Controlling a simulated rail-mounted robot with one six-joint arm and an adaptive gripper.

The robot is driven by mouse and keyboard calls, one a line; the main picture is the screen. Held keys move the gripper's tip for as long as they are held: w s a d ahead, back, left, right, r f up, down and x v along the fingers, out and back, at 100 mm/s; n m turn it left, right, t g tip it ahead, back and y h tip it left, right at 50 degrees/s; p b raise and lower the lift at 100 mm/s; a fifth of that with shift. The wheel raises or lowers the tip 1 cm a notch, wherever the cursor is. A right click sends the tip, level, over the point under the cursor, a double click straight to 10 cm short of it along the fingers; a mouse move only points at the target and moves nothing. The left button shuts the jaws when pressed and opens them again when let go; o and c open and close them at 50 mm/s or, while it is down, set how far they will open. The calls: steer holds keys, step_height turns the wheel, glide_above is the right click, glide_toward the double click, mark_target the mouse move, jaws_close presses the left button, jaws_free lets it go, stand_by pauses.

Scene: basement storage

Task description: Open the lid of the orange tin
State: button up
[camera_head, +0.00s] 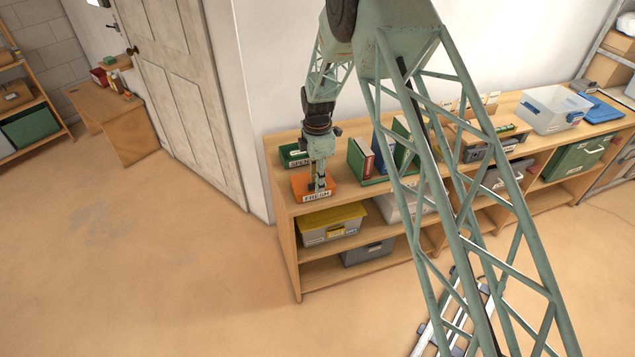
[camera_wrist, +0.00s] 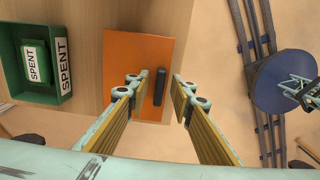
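The orange tin (camera_head: 306,194) with a white label sits at the left end of the wooden shelf top. In the wrist view its flat orange lid (camera_wrist: 120,60) is seen from above and looks closed. A dark bar handle (camera_wrist: 160,84) stands on the lid near its right edge. My gripper (camera_wrist: 162,83) is open, one finger to each side of the handle, with gaps between; I cannot tell how far above the lid the tips are. In the head view my gripper (camera_head: 317,184) points down over the tin and hides part of it.
A green tray (camera_wrist: 45,97) labelled SPENT holds a smaller green box (camera_wrist: 35,62), left of the tin. Books (camera_head: 360,160) stand to the right of the tin in the head view. The shelf top's (camera_wrist: 183,12) front edge is close to the tin.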

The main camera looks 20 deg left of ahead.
jaws_close()
